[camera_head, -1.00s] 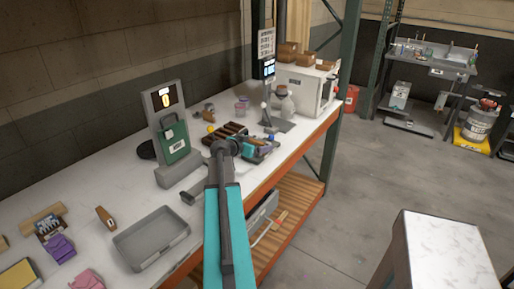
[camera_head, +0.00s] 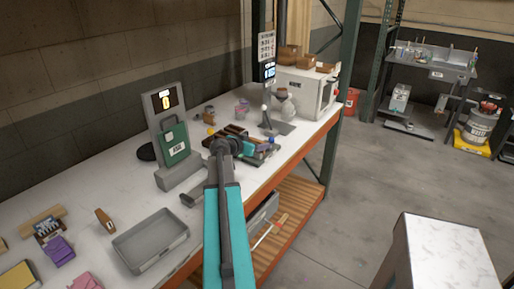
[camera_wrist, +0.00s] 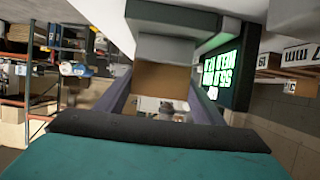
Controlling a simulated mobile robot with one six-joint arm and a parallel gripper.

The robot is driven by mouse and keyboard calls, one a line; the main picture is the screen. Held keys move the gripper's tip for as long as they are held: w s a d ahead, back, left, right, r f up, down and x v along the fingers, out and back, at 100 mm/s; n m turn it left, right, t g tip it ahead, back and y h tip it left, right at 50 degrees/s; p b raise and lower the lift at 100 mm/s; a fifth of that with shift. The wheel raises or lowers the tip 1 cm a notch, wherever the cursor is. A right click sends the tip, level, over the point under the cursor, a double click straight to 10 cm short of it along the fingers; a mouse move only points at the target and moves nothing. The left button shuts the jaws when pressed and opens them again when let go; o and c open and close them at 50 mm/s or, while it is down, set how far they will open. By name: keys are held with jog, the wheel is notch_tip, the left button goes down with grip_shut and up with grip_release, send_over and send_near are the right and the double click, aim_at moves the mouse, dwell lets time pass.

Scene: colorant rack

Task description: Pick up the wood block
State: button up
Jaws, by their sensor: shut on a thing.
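In the wrist view, a plain brown wood block (camera_wrist: 161,82) sits between the two fingers of my gripper (camera_wrist: 161,100), which is shut on it. The block's underside and far faces are hidden. In the head view my arm reaches over the workbench, and my gripper (camera_head: 250,146) is small and partly hidden by the wrist. It is near the dark brown rack on the bench. The held block cannot be made out clearly there.
A grey stand with a green panel (camera_head: 173,143) stands left of my arm. A grey tray (camera_head: 150,240) lies on the near bench. A white machine (camera_head: 300,92) with brown boxes on top stands at the far end. Bare bench (camera_head: 85,185) lies to the left.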

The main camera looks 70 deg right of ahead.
aim_at(257, 140)
jog(key=shift+r+b, duration=0.95)
jog(key=shift+r, duration=3.2)
